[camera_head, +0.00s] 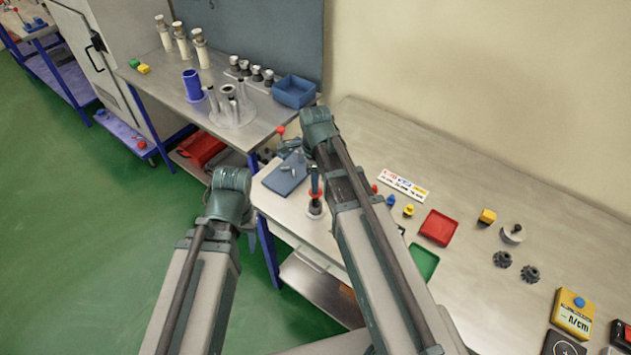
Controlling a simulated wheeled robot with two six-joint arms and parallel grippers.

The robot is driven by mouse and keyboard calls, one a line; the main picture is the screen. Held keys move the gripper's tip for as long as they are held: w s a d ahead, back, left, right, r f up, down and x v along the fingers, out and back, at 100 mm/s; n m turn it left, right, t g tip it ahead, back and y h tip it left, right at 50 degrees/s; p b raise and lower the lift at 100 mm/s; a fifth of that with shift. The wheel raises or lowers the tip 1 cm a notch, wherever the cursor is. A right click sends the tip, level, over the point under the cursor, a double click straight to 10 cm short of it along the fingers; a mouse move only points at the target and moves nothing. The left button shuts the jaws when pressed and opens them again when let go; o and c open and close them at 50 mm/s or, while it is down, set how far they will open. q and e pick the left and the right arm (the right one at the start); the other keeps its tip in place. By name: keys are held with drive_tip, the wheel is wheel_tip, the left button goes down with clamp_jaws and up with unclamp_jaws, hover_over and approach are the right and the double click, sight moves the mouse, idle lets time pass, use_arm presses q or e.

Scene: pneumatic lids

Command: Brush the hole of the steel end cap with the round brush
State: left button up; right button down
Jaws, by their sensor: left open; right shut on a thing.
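My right gripper (315,170) is above the left end of the right-hand bench and points down, partly hidden by my own wrist. It is shut on a dark, upright tool with a red part (315,195), which looks like the round brush. My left gripper (232,195) is over the floor at the bench's left side, apart from these things. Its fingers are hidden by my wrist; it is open.
A blue-grey block (285,176) lies beside the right gripper. Red (438,227) and green (422,262) trays, gears (503,259) and a yellow meter (573,312) are on the right bench (470,180). The back bench holds a blue bin (294,91) and cylinders.

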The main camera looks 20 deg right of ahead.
drive_tip(key=shift+f+b, duration=0.7)
drive_tip(key=shift+f, duration=0.15)
drive_tip(key=shift+r, duration=0.15)
drive_tip(key=shift+r+p, duration=0.95)
drive_tip(key=shift+p, duration=0.15)
drive_tip(key=shift+f, duration=0.1)
drive_tip(key=shift+f+b, duration=1)
drive_tip(key=shift+b, duration=0.1)
drive_tip(key=shift+r, duration=0.15)
